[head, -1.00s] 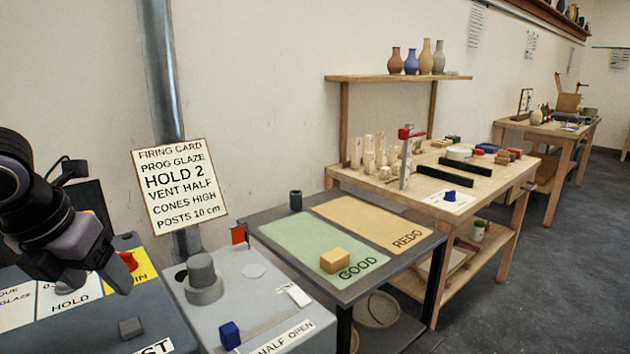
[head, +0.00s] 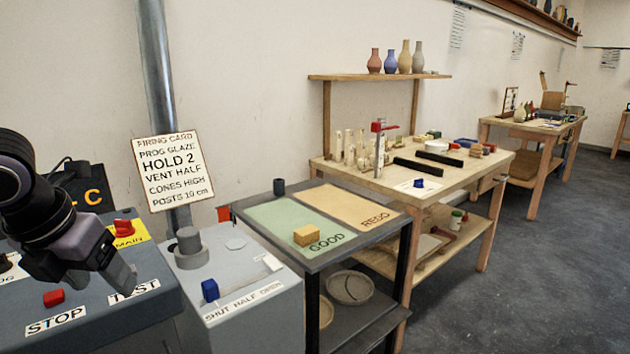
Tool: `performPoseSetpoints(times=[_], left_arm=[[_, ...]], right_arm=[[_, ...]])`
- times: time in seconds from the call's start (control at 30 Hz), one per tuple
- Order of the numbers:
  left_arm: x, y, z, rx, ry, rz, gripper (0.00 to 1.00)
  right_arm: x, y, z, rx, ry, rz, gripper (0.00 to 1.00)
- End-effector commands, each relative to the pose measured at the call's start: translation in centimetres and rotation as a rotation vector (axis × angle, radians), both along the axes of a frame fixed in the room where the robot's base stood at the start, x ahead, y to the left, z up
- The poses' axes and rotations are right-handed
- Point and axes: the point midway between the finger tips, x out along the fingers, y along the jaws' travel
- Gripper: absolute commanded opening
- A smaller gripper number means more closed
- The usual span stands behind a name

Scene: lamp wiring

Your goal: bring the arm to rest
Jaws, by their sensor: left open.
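My left gripper (head: 118,272) is at the left of the head view, above the grey control box (head: 150,300) near its TEST label (head: 134,289). It is open and I see nothing between its fingers. Its dark wrist and arm come in from the left edge and hide part of the box top. My right gripper is not in view.
The box carries a red STOP button (head: 54,298) and a red MAIN switch (head: 123,227). Beside it stands a grey unit with a blue knob (head: 210,290). Floor at right is clear.

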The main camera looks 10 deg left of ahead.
Motion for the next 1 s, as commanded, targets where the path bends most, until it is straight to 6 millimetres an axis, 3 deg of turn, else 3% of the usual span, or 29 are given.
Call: performPoseSetpoints(times=[0.03,0.1,0.27,0.4,0.53,0.63,0.77,0.87,1.0], left_arm=[[0.2,-2.8,-1.7,-0.094,0.039,-0.093,0.69],[0.2,-6.1,-3.2,-0.217,0.069,-0.193,0.69],[-0.8,-13.7,-5.3,-0.561,0.128,-0.376,0.69],[-2.2,-20.0,-5.2,-0.952,0.158,-0.454,0.69],[-2.6,-23.8,-3.7,-1.342,0.153,-0.408,0.69],[-1.9,-24.9,-2.7,-1.626,0.131,-0.281,0.69],[0.2,-24.3,-2.8,-1.943,0.082,0.002,0.69],[2.0,-22.6,-5.0,-2.122,0.038,0.303,0.69],[3.3,-19.6,-11.1,-2.247,-0.013,0.817,0.69]], right_arm=[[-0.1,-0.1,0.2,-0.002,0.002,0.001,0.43],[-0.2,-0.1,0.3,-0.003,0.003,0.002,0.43],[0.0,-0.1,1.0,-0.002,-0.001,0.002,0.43],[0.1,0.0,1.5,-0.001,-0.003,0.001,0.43],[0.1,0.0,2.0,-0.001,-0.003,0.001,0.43],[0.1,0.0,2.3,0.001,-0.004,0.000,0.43],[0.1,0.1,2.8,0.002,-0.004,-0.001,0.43],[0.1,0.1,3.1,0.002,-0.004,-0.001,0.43],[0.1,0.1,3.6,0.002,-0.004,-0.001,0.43]])
